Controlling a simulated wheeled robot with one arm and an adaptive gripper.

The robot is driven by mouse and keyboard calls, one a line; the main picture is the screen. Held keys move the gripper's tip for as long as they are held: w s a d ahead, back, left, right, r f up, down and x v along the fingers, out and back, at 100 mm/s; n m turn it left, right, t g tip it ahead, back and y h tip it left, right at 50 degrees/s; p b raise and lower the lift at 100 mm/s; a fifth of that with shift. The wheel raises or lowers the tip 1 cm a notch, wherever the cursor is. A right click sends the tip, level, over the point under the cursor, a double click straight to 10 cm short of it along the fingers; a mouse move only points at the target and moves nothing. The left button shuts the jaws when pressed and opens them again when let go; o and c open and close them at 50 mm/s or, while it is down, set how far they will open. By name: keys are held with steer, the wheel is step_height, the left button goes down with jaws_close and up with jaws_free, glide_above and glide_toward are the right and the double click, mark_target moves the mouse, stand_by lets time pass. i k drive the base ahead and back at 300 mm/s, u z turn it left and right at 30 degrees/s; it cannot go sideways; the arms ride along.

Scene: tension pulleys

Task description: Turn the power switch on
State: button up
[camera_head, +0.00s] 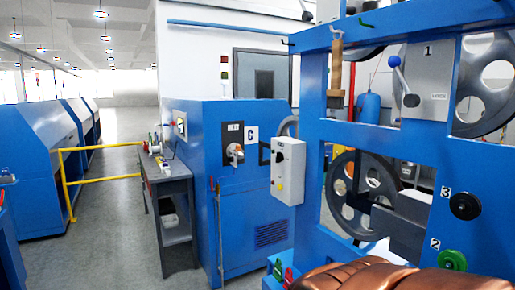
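A blue machine cabinet (250,200) stands left of centre, with a black-and-white label and a plate marked C. On its face, below the label, is a knob-like switch (235,152) with a pale and orange body; its setting is too small to read. To the right, a light grey control box (288,171) carries a black knob near the top and small buttons, one of them yellow. I cannot tell for sure which of these is the power switch. My gripper does not show in this view.
A blue frame (400,140) with grey pulley wheels, a blue-knobbed lever (396,66) and a green knob (452,260) fills the right. A brown, shiny ridged thing (400,276) lies at the lower right. A grey workbench (172,200) and yellow railing (72,182) stand left; the floor between is clear.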

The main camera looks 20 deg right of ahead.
mark_target(279, 156)
steer(key=i, duration=1.1)
steer(key=u, duration=0.4)
